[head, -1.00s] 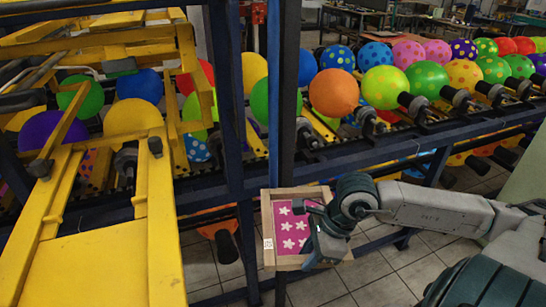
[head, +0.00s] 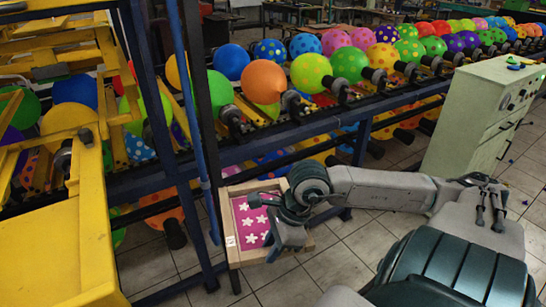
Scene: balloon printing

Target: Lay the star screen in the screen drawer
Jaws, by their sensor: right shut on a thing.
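The star screen (head: 257,208) is a pale wooden frame around a pink panel with white stars and a small white label. It shows left of centre in the head view, in front of the balloon line. My right gripper (head: 284,232) is shut on its right side, and my wrist hides part of the frame. I see no open screen drawer. A pale green cabinet (head: 467,120) at the right has a handle and panel lines on its front. My left gripper is not in view.
Dark blue rails and posts (head: 182,110) carrying rows of colourful balloons (head: 310,73) run close behind the screen. A yellow machine frame (head: 50,240) fills the left. Tiled floor (head: 345,262) is open between the line, the cabinet and my body.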

